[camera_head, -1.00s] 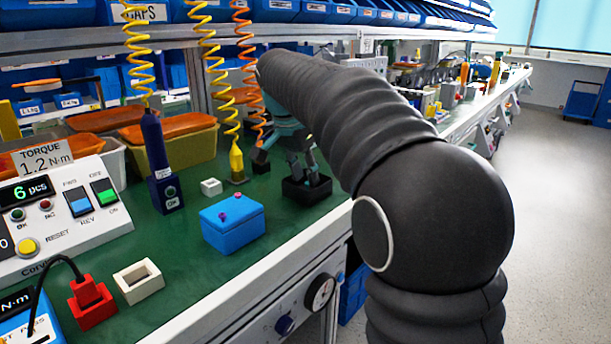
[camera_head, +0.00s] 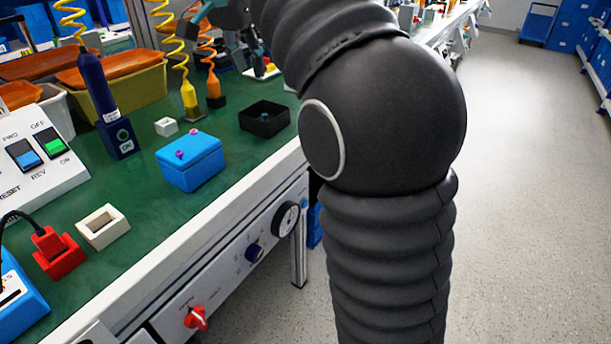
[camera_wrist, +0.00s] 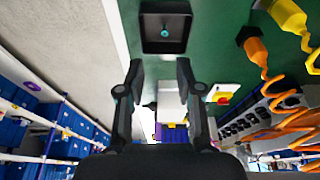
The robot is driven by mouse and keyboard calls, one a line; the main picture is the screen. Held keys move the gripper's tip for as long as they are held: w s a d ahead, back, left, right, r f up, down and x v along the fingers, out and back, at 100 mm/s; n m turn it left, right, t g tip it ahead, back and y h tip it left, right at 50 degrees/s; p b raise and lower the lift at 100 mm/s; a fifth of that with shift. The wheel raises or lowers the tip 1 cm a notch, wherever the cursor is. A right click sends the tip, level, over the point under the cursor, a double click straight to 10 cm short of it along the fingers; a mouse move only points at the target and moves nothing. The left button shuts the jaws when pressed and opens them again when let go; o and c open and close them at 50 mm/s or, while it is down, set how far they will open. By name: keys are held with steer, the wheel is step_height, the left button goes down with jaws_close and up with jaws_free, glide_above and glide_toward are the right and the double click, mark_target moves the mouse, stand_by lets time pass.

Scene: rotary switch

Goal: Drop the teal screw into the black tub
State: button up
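The black tub (camera_head: 258,128) stands on the green bench top near its front edge; it also shows at the top of the wrist view (camera_wrist: 147,32). The small teal screw (camera_wrist: 165,32) lies inside on the tub floor, seen in the wrist view and faintly in the head view (camera_head: 265,117). My gripper (camera_wrist: 160,75) is open and empty, its two fingers well apart.
A blue box (camera_head: 190,166) with purple screws on top is left of the tub. A small white block (camera_head: 166,126), a dark blue driver (camera_head: 97,90) and yellow and orange hanging tools (camera_head: 190,98) stand nearby. A white holder (camera_head: 103,227) and red socket (camera_head: 57,252) are at the front left.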

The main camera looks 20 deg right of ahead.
steer(key=s+d+f+n+t+y, duration=0.1)
steer(key=s+f+n, duration=0.4)
steer(key=s+f, duration=0.6)
steer(key=s+d+f+n+t+y, duration=0.1)
steer(key=s+f+n, duration=0.4)
steer(key=s+f, duration=0.6)
steer(key=s+d+t, duration=0.1)
steer(key=s, duration=0.4)
steer(key=shift+y, duration=0.3)
